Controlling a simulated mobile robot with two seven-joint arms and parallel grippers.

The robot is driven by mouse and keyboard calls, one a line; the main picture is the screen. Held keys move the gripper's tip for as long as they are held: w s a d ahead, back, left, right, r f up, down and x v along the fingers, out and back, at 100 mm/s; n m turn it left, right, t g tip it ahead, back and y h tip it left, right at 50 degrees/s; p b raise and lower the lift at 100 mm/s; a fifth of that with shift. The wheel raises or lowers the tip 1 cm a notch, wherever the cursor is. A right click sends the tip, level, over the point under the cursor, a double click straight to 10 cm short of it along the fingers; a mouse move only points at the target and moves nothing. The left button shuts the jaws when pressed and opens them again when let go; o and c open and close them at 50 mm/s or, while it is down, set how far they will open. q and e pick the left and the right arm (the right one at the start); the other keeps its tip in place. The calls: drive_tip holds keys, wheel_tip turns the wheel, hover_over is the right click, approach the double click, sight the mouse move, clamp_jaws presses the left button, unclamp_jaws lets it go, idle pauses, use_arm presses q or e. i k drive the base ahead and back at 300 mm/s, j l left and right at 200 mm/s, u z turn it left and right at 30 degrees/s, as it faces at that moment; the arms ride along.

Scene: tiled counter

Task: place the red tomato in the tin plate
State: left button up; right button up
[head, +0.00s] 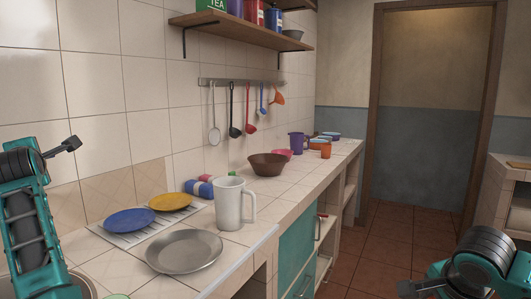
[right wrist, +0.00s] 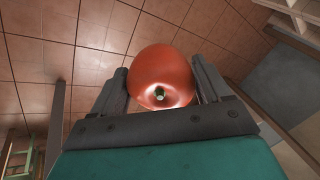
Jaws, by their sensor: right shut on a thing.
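The red tomato (right wrist: 163,78) is held between the two fingers of my right gripper (right wrist: 163,88), which is shut on it; its stem scar faces the wrist camera. In the head view part of my right gripper (head: 412,288) shows at the lower right, off the counter over the floor side; the tomato cannot be made out there. The tin plate (head: 184,252) lies flat and empty at the near end of the counter, well to the left of my right gripper. My left gripper (head: 64,146) is raised at the left edge, seen side-on; its opening cannot be told.
A white mug (head: 229,204) stands just behind the tin plate. A blue plate (head: 130,220) and a yellow plate (head: 170,202) lie on a rack behind it. A brown bowl (head: 267,165) stands farther along the counter (head: 240,240). Floor lies between counter and right arm.

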sight(191, 247)
drive_tip(key=k+l, duration=0.15)
drive_tip(key=l, duration=0.2)
drive_tip(key=k+l, duration=0.1)
drive_tip(key=l, duration=0.3)
drive_tip(key=k+l, duration=0.15)
drive_tip(key=l, duration=0.2)
